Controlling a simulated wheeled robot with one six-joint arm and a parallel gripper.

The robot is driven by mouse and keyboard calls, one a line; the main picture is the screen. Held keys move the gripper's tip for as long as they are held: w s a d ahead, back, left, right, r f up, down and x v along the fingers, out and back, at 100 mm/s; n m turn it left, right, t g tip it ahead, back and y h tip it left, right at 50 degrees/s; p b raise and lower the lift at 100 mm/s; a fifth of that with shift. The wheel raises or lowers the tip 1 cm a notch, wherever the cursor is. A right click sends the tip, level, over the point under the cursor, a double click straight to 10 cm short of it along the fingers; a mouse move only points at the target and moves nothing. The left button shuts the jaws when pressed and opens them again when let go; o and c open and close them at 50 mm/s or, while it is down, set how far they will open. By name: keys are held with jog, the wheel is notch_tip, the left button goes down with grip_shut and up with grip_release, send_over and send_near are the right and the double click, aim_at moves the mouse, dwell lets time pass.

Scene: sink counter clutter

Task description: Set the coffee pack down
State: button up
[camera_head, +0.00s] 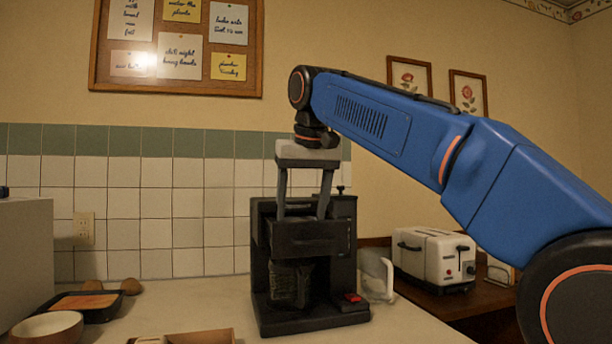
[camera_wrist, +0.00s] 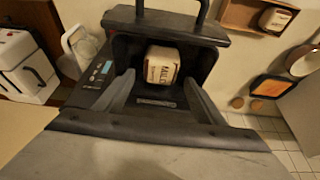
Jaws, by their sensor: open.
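The coffee pack (camera_wrist: 162,64), a small cream block with a brown edge and dark lettering that seems to read "MILD", sits inside the open top of the black coffee machine (camera_wrist: 212,35). My gripper (camera_wrist: 160,78) is open, with a finger on either side near the pack and a visible gap to each. In the head view the coffee machine (camera_head: 264,270) stands on the counter, and my gripper (camera_head: 302,212) points down into its top. The machine's front wall hides the pack there.
A wooden box (camera_wrist: 237,14) holds another small pack (camera_wrist: 275,18). A bowl (camera_head: 48,328) and a black tray (camera_head: 103,311) are at left.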

jog(key=v, duration=1)
jog(key=shift+r, duration=0.3)
jog(key=shift+s, duration=0.15)
